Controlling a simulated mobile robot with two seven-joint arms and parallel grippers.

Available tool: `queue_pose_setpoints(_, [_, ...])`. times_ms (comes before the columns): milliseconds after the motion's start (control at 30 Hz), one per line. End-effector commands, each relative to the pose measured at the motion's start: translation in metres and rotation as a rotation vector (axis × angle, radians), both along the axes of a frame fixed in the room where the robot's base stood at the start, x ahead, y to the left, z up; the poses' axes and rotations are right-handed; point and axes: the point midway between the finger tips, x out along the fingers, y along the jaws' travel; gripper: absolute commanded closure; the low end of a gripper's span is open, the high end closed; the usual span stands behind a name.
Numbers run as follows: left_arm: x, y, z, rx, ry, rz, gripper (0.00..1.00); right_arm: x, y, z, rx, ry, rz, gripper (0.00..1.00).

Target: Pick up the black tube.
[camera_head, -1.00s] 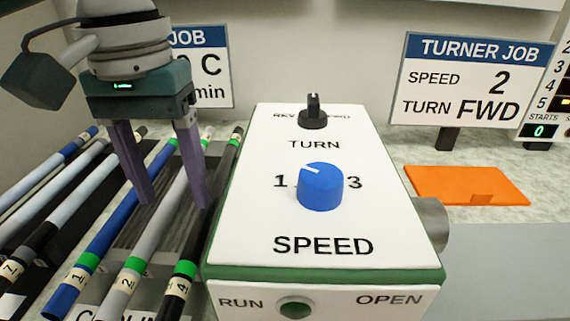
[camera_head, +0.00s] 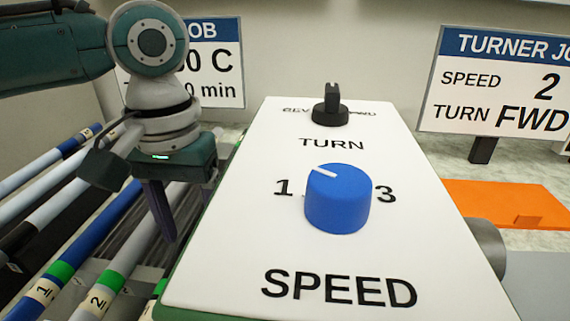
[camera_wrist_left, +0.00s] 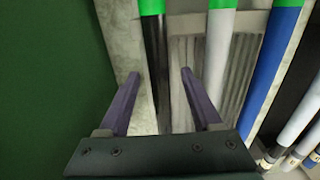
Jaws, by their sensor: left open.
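The black tube (camera_wrist_left: 154,55) has a green band at its upper end in the left wrist view. It lies beside the green side of the speed box, in the line between my open fingers. In the head view my gripper and the box hide most of it; a bit of its green band shows (camera_head: 160,287). My left gripper (camera_head: 182,225) is open and points down over the tubes beside the box. In the left wrist view my left gripper (camera_wrist_left: 162,74) has its fingers apart with nothing held. I cannot tell the height left above the tube.
A white-and-grey tube (camera_wrist_left: 218,55) and a blue tube (camera_wrist_left: 272,70) lie next to the black one. The speed box (camera_head: 240,220) with its blue knob (camera_head: 338,198) stands close on the right. An orange plate (camera_head: 510,205) lies beyond it.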

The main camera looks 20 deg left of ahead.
Motion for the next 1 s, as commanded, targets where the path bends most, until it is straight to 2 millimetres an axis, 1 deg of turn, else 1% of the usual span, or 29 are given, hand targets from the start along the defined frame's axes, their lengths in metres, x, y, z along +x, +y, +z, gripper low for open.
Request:
queue_pose_setpoints(200, [0.0, -0.0002, -0.0007, 0.0, -0.001, -0.001, 0.34, 0.0012, -0.0001, 0.0006, -0.001, -0.003, 0.001, 0.5])
queue_pose_setpoints(700, [0.0, -0.0003, -0.0005, 0.0, 0.0, -0.001, 0.9, 0.0015, -0.0015, 0.0005, -0.006, -0.004, 0.003, 0.5])
queue_pose_setpoints(800, [0.0, -0.0003, -0.0005, 0.0, 0.0, -0.001, 1.0, 0.0016, -0.0014, 0.0006, -0.006, -0.004, 0.003, 0.5])
queue_pose_setpoints(1000, [0.0, -0.0002, -0.0005, 0.0, 0.0, 0.0, 1.0, 0.0017, -0.0014, 0.0006, -0.006, -0.004, 0.003, 0.5])
